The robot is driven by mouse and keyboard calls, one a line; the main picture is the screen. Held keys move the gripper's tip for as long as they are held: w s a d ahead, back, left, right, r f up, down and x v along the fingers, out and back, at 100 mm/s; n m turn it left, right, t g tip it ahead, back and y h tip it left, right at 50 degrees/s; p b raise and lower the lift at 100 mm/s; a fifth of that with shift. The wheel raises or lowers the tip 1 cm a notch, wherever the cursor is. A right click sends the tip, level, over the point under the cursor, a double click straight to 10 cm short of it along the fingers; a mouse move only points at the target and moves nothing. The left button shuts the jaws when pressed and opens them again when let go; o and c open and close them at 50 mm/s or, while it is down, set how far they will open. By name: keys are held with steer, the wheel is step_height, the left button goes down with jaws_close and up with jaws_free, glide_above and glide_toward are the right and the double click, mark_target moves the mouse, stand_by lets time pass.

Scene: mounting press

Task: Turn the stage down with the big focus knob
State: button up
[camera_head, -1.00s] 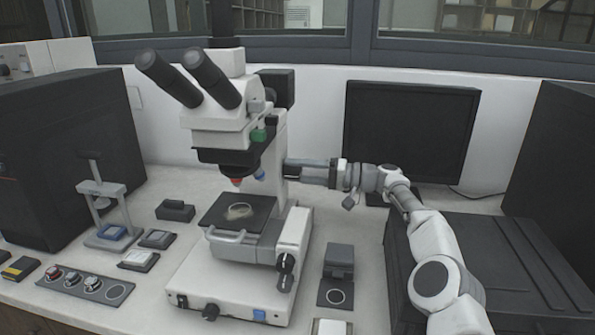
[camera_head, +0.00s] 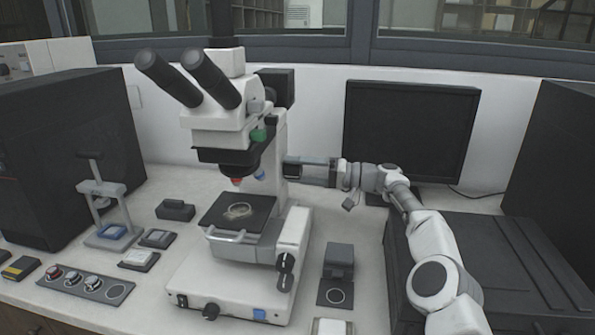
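The white microscope (camera_head: 225,125) stands on the bench with its black stage (camera_head: 228,222) below the objectives. A round pale sample (camera_head: 238,210) lies on the stage. Black focus knobs (camera_head: 285,263) sit on the right side of the microscope's lower body; I cannot surely tell the big knob from the small one. My gripper (camera_head: 290,168) reaches in from the right at the microscope column, above and behind these knobs. Its fingertips are dark and small against the column. I cannot tell whether they touch anything or are open.
A dark small box (camera_head: 339,258) and a pad with a white ring (camera_head: 335,296) lie right of the microscope. A monitor (camera_head: 410,130) stands behind my arm. A small press (camera_head: 103,205), a row of dials (camera_head: 85,283) and small trays are at the left.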

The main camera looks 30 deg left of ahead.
steer(key=p+v, duration=0.4)
steer(key=v, duration=1.3)
steer(key=shift+d+p, duration=0.25)
steer(key=shift+p, duration=0.05)
steer(key=shift+s, duration=0.1)
